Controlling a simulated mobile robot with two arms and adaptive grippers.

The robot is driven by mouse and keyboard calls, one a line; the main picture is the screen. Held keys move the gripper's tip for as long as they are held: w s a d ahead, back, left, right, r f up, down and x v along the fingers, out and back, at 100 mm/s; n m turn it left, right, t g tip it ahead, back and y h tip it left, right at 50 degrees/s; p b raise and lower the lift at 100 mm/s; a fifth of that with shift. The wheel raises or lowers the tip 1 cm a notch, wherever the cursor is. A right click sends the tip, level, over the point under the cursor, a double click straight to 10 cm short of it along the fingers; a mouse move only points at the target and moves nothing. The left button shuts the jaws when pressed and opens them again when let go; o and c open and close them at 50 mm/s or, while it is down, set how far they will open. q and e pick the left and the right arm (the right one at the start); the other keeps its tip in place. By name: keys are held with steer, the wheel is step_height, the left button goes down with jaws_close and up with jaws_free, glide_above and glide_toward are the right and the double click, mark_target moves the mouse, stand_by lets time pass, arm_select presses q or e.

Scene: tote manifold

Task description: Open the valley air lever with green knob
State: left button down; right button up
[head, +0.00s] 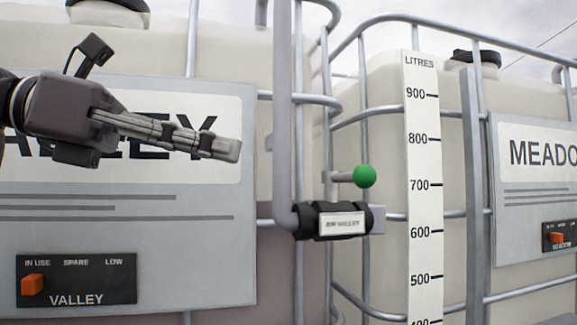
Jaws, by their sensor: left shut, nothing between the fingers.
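The lever with the green knob (364,177) is in the head view, right of the middle. Its short grey arm (341,177) lies level, with the knob at its right end. Below it is a black valve body with a white label (341,224) that appears to read "AIR VALLEY", on a grey pipe. My left gripper (234,150) is shut and empty, pointing right, in front of the VALLEY sign (130,200). It is left of the knob and slightly higher, apart from it. My right gripper is not in view.
A grey vertical pipe (283,110) stands between my left gripper and the knob. Metal cage bars (446,117) surround the pale totes. A litre scale (421,200) stands right of the knob. Switch panels show at lower left (75,279) and far right (559,237).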

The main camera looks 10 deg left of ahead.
arm_select(q)
steer(key=p, duration=0.1)
glide_toward(349, 176)
steer(key=p+x, duration=0.2)
steer(key=x, duration=0.3)
steer(key=shift+w+d, duration=0.25)
steer(key=shift+d, duration=0.1)
steer(key=shift+w+d+f+p, duration=0.1)
steer(key=shift+d+p, duration=0.2)
steer(key=shift+d, duration=0.2)
steer(key=shift+w+d, duration=0.1)
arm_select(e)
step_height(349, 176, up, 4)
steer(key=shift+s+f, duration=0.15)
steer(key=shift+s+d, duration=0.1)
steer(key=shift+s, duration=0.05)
